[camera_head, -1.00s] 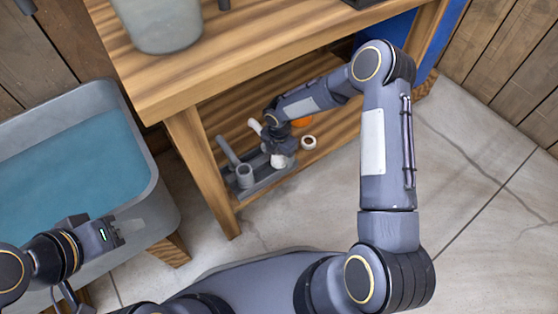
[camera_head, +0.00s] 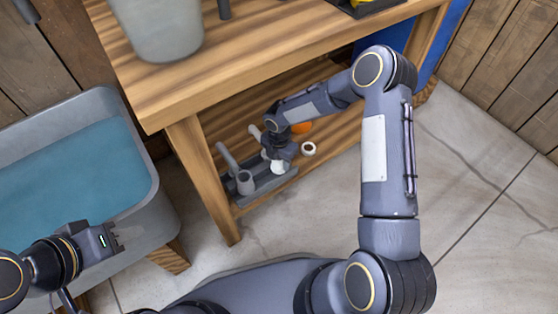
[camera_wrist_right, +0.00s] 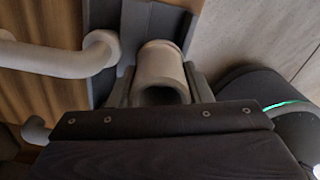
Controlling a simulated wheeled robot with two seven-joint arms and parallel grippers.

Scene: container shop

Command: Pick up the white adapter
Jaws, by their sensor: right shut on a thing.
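The white adapter (camera_head: 278,167) is a short pale tube at the lower shelf, at the grey tray (camera_head: 262,187). In the right wrist view the adapter (camera_wrist_right: 160,66) sits between the fingers, its open end facing the camera. My right gripper (camera_head: 278,158) is shut on it from above and hides its upper part; the fingers (camera_wrist_right: 163,88) also show in the wrist view. I cannot tell whether the adapter is clear of the tray. My left gripper (camera_head: 116,238) is at the lower left over the blue tub's edge, away from the shelf; its jaw gap is unclear.
A grey pipe (camera_head: 228,155) and a grey cup-like fitting (camera_head: 245,184) are left of the adapter. A white ring (camera_head: 309,148) and an orange thing (camera_head: 302,127) lie on the shelf. The tabletop (camera_head: 235,55) overhangs it, and a table leg (camera_head: 205,180) stands at left.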

